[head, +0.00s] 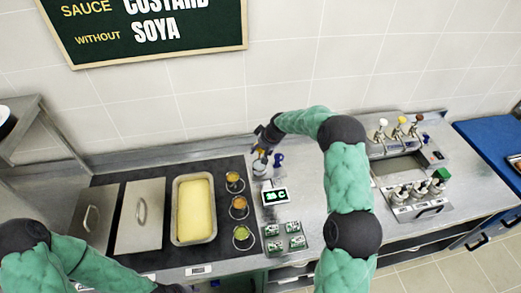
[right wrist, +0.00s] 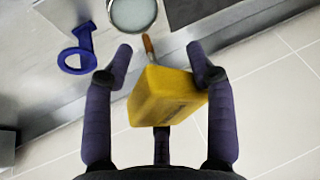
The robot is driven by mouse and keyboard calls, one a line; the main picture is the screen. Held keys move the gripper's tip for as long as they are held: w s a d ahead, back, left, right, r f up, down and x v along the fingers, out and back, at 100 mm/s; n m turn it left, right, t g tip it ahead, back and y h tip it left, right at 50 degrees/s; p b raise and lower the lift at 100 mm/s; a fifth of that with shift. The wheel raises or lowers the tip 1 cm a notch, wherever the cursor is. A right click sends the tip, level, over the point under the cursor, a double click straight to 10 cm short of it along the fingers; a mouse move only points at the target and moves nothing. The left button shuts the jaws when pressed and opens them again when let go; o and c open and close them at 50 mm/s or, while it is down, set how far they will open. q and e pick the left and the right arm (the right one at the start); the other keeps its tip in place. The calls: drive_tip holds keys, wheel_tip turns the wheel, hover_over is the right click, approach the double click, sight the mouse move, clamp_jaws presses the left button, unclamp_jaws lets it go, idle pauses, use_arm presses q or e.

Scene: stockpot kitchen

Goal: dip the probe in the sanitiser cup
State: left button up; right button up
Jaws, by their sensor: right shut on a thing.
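The probe (right wrist: 165,95) has a yellow block handle and a thin brownish stem. My right gripper (right wrist: 163,68) is shut on the handle, one finger at each side. The stem points toward the round sanitiser cup (right wrist: 132,12), which is cut by the top edge of the right wrist view. The stem tip appears just outside the cup's rim; its height I cannot tell. In the head view the cup (head: 260,167) stands on the steel counter below my right gripper (head: 261,150).
A blue ringed holder (right wrist: 78,52) stands beside the cup. A small display (head: 275,196) and several green-labelled boxes (head: 285,238) lie in front. A pan of yellow custard (head: 178,232) and several small sauce pots (head: 239,206) are to the left. The tiled wall is close behind.

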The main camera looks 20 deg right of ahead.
drive_tip(key=shift+f+b, duration=0.45)
drive_tip(key=shift+f, duration=1.1)
wheel_tip(320, 180, down, 4)
drive_tip(key=b, duration=0.3)
drive_tip(key=shift+f, duration=0.1)
drive_tip(key=shift+s+f+b, duration=0.2)
drive_tip(key=shift+s+b, duration=0.05)
drive_tip(key=shift+b, duration=0.15)
